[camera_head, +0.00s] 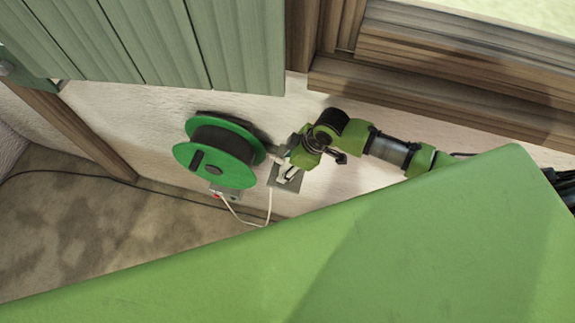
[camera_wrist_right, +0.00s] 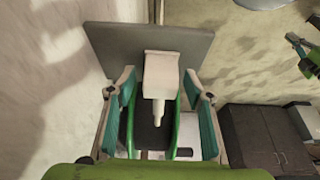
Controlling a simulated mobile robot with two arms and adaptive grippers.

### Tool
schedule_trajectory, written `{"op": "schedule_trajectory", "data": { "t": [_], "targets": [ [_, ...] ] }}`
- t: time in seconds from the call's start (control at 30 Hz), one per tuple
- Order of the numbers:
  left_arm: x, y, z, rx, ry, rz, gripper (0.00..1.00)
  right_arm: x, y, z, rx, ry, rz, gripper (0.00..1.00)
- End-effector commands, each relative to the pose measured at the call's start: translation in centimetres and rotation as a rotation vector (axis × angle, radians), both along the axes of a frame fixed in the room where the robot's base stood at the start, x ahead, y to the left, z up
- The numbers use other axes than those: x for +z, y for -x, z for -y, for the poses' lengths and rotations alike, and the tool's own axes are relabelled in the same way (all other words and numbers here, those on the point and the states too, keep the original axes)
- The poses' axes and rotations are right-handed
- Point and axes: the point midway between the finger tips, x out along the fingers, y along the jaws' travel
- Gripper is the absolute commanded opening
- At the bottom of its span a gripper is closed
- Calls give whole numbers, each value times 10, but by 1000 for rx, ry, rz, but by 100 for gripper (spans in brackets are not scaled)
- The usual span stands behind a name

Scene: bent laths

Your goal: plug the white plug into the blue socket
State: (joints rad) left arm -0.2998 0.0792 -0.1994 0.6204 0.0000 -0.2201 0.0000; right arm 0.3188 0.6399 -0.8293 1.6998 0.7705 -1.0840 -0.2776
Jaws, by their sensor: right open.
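The white plug (camera_wrist_right: 160,75), with a narrow pale tip, is between the fingers of my right gripper (camera_wrist_right: 160,110) in the wrist view. The gripper is open, with a gap on each side of the plug. A grey plate (camera_wrist_right: 105,40) lies behind the plug. In the head view my right gripper (camera_head: 286,166) is at this grey plate (camera_head: 280,206), just right of the green reel, and covers most of the plug. I cannot make out a blue socket. A small green and teal part (camera_wrist_right: 305,55) at the wrist view's right edge may be my left gripper; its jaws are unclear.
A green reel (camera_head: 213,160) with a dark core is on the pale wall; a small box (camera_head: 226,193) is below it. A white cable (camera_head: 270,208) hangs in a loop there. A large green surface (camera_head: 400,250) fills the foreground. Green shutters (camera_head: 170,45) are above.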

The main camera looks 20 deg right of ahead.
Motion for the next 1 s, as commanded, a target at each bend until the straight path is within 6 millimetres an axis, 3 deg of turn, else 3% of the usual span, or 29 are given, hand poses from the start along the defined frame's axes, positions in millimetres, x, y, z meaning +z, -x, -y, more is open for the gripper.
{"op": "schedule_trajectory", "data": {
  "t": [0.1,0.27,0.67,1.0],
  "targets": [
    [0,0,0,0,0,0,0,0,0,0,0,0,0,47],
    [0,0,0,0,0,0,0,0,0,0,0,0,0,8],
    [-1,0,0,-1,0,0,0,2,0,0,0,0,1,8],
    [-13,0,0,-1,0,0,0,29,-1,0,2,-1,4,8]
  ]
}}
